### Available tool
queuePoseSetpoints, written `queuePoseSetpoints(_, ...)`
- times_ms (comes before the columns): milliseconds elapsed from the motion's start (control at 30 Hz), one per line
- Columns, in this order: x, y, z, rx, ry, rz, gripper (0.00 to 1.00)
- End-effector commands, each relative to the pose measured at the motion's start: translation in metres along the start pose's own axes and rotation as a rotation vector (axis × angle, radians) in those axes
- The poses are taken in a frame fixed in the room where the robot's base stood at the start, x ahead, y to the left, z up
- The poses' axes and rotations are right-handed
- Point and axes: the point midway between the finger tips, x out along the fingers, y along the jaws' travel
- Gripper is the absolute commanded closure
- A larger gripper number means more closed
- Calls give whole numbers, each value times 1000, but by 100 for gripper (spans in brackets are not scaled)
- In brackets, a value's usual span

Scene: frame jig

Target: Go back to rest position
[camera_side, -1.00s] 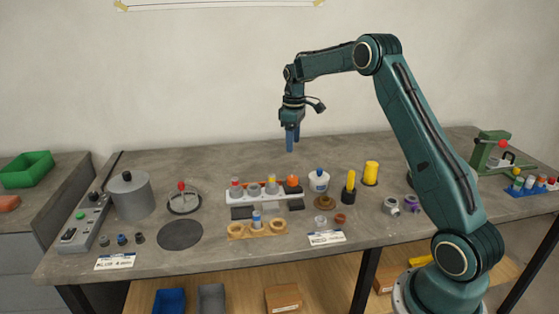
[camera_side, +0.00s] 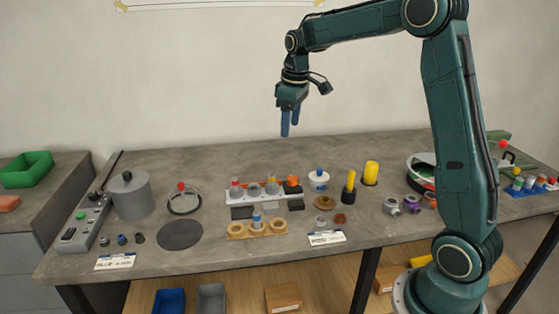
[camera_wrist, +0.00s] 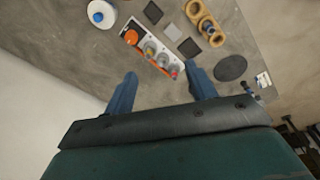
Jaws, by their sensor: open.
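My gripper (camera_side: 290,124) hangs in the air above the back of the workbench, with its blue fingers pointing down. It is well clear of everything on the bench. In the wrist view my gripper (camera_wrist: 160,92) shows its two blue fingers spread apart with nothing between them. Below it, the white frame rack (camera_wrist: 160,58) holds several small parts and an orange knob.
The grey bench (camera_side: 340,150) is bare along its back. A wooden holder (camera_side: 240,233), a white bottle with a blue cap (camera_side: 319,183), a yellow cylinder (camera_side: 371,171) and a grey pot (camera_side: 131,198) stand on it. A green vise-like press is partly behind my arm.

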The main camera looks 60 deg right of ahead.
Motion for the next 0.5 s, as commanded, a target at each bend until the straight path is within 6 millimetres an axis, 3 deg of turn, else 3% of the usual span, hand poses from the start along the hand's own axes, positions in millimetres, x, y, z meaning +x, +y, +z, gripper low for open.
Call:
queuePoseSetpoints(200, -37, -45, 24, 29, 56, 21, 44)
queuePoseSetpoints(500, -70, -100, 67, 74, 133, 36, 44)
